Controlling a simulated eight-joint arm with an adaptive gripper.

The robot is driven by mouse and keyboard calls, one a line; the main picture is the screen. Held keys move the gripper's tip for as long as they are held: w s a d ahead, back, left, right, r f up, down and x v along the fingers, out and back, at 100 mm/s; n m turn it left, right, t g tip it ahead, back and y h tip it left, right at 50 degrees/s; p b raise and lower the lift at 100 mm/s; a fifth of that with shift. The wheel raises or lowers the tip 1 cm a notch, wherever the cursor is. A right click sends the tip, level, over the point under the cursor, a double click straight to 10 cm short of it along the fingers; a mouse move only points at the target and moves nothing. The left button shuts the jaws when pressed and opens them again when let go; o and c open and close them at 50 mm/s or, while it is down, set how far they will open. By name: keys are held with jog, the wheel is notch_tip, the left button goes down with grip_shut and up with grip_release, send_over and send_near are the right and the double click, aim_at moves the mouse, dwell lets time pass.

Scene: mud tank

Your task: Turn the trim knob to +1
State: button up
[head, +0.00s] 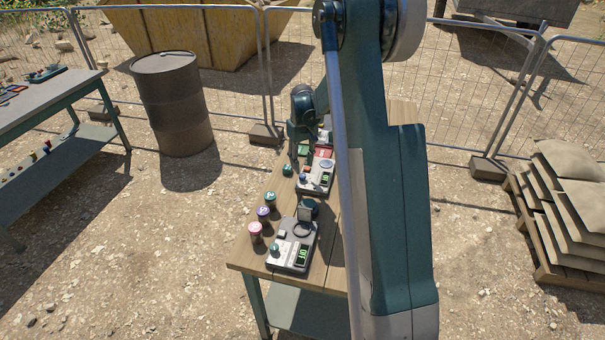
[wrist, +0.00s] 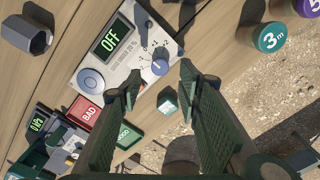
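The trim knob (wrist: 160,67) is a small blue knob with a pale mark, on a light grey panel (wrist: 125,62). Numbers are printed in an arc beside it; I cannot read surely which one it points to. My gripper (wrist: 160,71) is open, with its two dark green fingers on either side of the knob in the wrist view. I cannot tell whether they touch it. The panel's display (wrist: 111,37) reads OFF, and a larger round blue-grey button (wrist: 91,82) sits below it. In the head view the panel (head: 313,187) is partly hidden by my arm.
A red BAD button (wrist: 86,112) and a green GOOD button (wrist: 129,136) sit near the panel. A second device (head: 292,250) is nearer the table's front.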

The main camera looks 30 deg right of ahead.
aim_at(303, 175)
jog(key=shift+f, duration=2.85)
jog(key=shift+c, duration=0.2)
jog(key=c, duration=0.9)
